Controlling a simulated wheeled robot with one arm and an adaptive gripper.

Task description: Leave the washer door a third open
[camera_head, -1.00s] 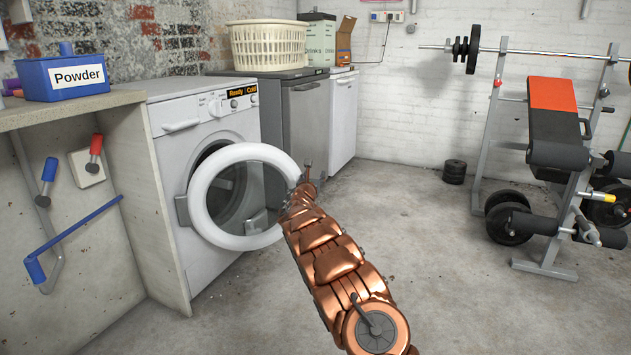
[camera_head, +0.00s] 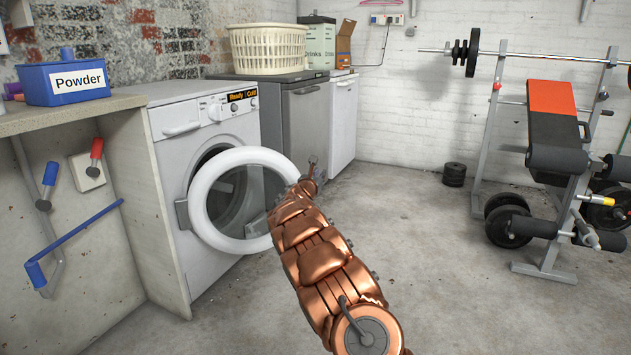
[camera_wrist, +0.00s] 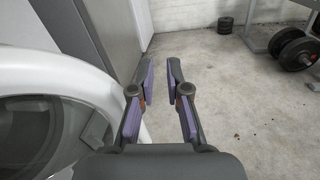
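The washer (camera_head: 170,200) is white and stands at the left in the head view. Its round door (camera_head: 205,215), a white ring with a clear middle, is hinged at the left and stands ajar, its free edge swung away from the front. In the wrist view the door rim (camera_wrist: 85,75) fills the lower left. My gripper (camera_wrist: 161,75) is open, with floor showing between its two purple-padded fingers. It is just right of the door's free edge; touching or apart I cannot tell. In the head view it is small and partly hidden by my copper arm.
A concrete counter with a blue powder box (camera_head: 65,78) is left of the washer. Grey and white cabinets (camera_head: 305,125) stand behind, with a laundry basket (camera_head: 268,48) on top. A weight bench (camera_head: 555,130) is at the right.

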